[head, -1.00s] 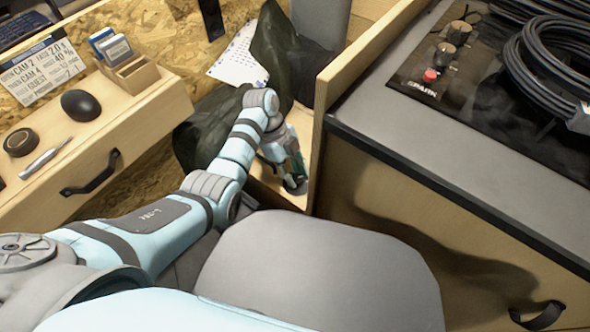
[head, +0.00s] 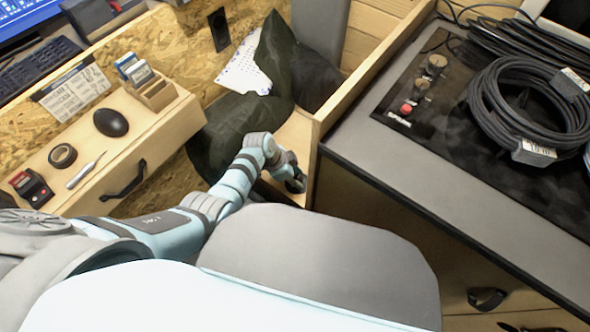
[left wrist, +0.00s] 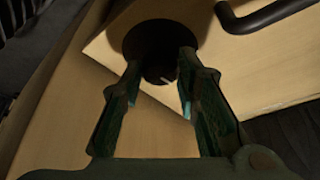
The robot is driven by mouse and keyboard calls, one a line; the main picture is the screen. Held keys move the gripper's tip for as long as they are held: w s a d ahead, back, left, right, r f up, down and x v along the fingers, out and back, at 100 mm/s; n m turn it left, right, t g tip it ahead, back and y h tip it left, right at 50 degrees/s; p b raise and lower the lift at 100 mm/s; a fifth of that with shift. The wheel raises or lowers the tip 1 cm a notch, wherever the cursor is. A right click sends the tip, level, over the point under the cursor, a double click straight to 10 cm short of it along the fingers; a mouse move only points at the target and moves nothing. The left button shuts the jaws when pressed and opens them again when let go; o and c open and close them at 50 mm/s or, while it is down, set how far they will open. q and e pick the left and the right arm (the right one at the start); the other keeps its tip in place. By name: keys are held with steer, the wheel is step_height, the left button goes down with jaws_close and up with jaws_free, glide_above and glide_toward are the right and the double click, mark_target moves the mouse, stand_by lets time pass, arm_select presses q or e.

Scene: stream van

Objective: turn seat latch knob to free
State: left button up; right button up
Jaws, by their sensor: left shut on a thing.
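The seat latch knob (left wrist: 160,75) is dark and round with a short white mark, in front of a dark round disc on a pale wooden panel. In the left wrist view my left gripper (left wrist: 160,92) has one finger on each side of the knob and is shut on it. In the head view the same gripper (head: 287,172) is at the dark knob (head: 297,185), low on the pale wood beside the cabinet. Part of the knob is hidden by the gripper. My right gripper is out of view.
The grey-topped cabinet (head: 350,152) with coiled black cable (head: 510,125) stands close on the right. A dark green cloth or bag (head: 225,120) lies behind my left arm. A wooden shelf (head: 60,195) with a mouse (head: 110,122) and tape (head: 62,156) is at left.

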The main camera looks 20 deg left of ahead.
arm_select(q)
steer(key=n+p, duration=0.1)
steer(key=n+t+y+p, duration=0.1)
steer(key=n, duration=0.1)
steer(key=shift+s+d+r+n, duration=0.1)
steer(key=shift+s+r+n, duration=0.1)
steer(key=shift+n, duration=0.1)
steer(key=shift+s+d+f+n+t+y+p, duration=0.15)
steer(key=shift+n+y+p, duration=0.25)
steer(key=shift+n, duration=0.5)
steer(key=shift+w+a+f+n+t+y+p, duration=0.1)
steer(key=shift+n+t+y+p, duration=0.1)
steer(key=shift+n+p, duration=0.55)
steer(key=shift+d+n, duration=0.1)
steer(key=shift+n, duration=0.15)
steer(key=o, duration=1.2)
steer(key=shift+c, duration=0.2)
steer(key=shift+r, duration=0.15)
